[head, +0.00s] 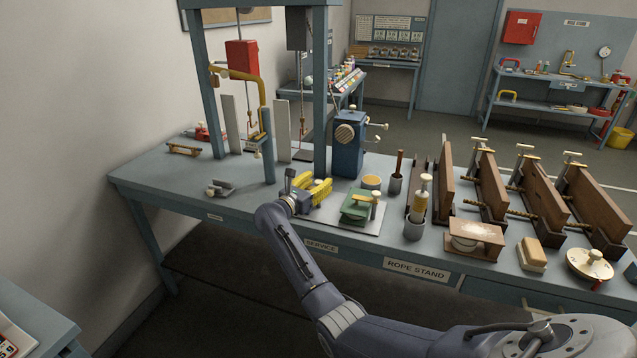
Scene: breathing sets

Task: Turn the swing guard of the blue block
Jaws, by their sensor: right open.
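A blue block-like housing (347,158) stands upright on the bench beside the frame's right post. It has a round ribbed disc on its front and pale knobs on its right side. I cannot tell which part of it is a swing guard. My right gripper (324,188), with yellow ribbed fingers, is open over the bench, in front of and left of the housing, apart from it in the picture. I see nothing between its fingers. My left gripper is out of view.
A red block (241,60) hangs in the frame. Cups and wooden clamps (490,185) crowd the bench's right side. The front left of the bench (165,175) is mostly clear.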

